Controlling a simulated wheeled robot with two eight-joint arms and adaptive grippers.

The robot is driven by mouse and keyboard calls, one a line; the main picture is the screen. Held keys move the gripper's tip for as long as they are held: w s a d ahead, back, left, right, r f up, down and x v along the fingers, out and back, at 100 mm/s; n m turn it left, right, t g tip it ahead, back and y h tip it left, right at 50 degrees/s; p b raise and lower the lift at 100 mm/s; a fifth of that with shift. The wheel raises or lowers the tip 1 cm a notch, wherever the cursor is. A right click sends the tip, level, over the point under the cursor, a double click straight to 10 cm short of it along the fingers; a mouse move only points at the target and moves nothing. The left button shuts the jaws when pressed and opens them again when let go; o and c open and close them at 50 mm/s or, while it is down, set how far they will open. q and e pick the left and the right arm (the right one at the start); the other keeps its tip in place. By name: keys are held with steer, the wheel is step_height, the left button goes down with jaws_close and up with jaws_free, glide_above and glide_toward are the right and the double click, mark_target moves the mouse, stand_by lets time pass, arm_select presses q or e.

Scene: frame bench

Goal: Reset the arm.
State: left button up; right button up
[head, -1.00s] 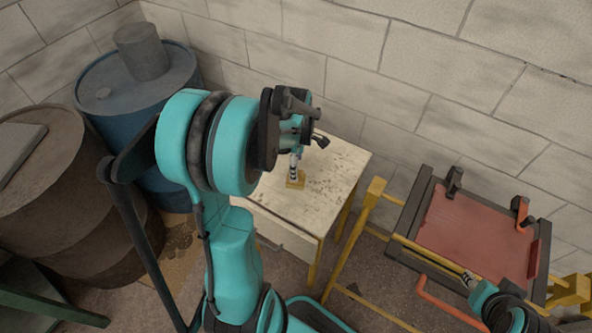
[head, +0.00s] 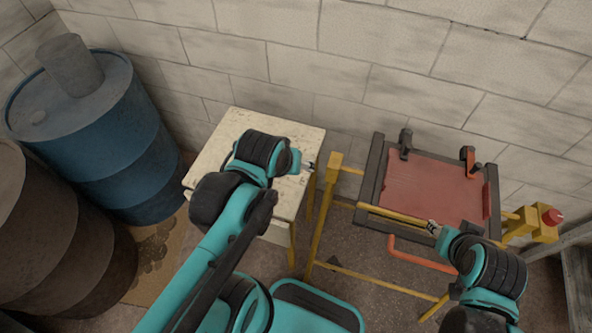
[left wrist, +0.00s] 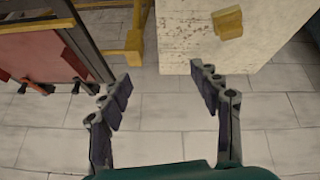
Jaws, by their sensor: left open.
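My left arm, teal and black, comes in from the lower left in the head view and reaches over the cream table (head: 222,140). Its gripper (head: 308,165) shows small at the table's right edge, partly behind the wrist. In the left wrist view my left gripper (left wrist: 163,86) has its two dark fingers well apart, with nothing between them. My right gripper (head: 433,226) is at the lower edge of the red panel (head: 430,188) in the head view. It is too small to tell whether its fingers are apart.
A yellow block (left wrist: 228,22) lies on the table in the left wrist view; my arm hides it in the head view. A yellow frame (head: 332,185) holds the dark-edged panel, with a red button (head: 552,217) at right. Blue (head: 100,130) and brown (head: 50,240) drums stand left.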

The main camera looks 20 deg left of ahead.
arm_select(q)
steer(key=d+m, duration=0.1)
steer(key=s+d+m+t, duration=0.1)
steer(key=m, duration=0.1)
steer(key=shift+s, duration=0.1)
steer(key=shift+f+b, duration=0.85)
stand_by(0.4)
